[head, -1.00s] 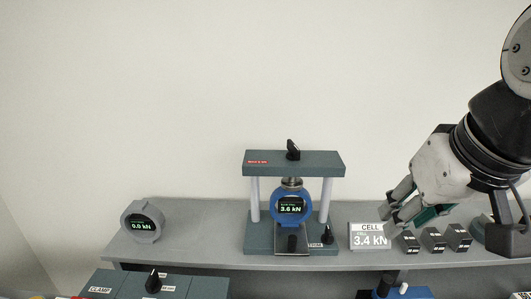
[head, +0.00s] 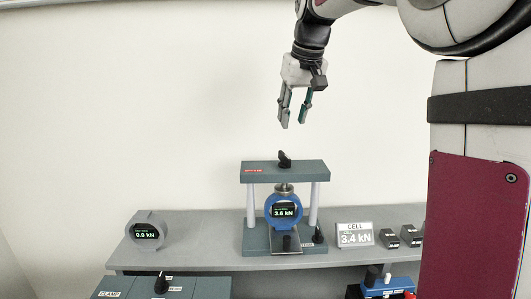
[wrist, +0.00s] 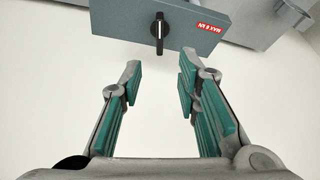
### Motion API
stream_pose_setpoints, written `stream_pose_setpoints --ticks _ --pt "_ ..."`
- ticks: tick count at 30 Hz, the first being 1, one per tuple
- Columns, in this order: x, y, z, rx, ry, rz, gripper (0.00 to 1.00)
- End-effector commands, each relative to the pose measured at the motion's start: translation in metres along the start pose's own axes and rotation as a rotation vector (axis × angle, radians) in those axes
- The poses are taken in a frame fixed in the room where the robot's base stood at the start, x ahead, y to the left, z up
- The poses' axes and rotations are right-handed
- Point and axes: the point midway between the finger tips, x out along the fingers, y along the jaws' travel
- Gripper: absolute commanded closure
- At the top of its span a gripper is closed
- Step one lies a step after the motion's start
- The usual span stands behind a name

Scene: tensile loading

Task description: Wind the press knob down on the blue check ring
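The press stands on the grey bench, with a teal top plate (head: 310,172) on two white posts. Its black press knob (head: 284,160) sits on top of the plate and also shows in the wrist view (wrist: 159,33). The blue check ring (head: 284,211) stands under the press screw, its display reading 3.6 kN. My gripper (head: 293,122) is above the knob, pointing down, open and empty. In the wrist view the teal finger pads (wrist: 157,75) are apart, with the knob beyond the tips, in line with the gap between them.
A grey ring (head: 146,230) reading 0.0 kN stands at the left of the bench. A CELL display (head: 355,235) reading 3.4 kN and small dark blocks (head: 400,237) are right of the press. A small black knob (head: 318,235) is on the press base.

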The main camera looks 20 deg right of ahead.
Motion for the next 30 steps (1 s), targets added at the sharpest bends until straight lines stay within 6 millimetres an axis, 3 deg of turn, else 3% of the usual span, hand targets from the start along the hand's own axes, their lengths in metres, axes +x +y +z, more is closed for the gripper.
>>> stream_pose_setpoints --ticks 15,21,30 --pt "0.097 -0.001 0.002 -0.001 -0.005 -0.002 0.7" --pt "0.117 -0.001 0.001 -0.001 -0.002 -0.002 0.7" --pt "0.123 -0.001 0.001 -0.001 0.0 -0.001 0.7"
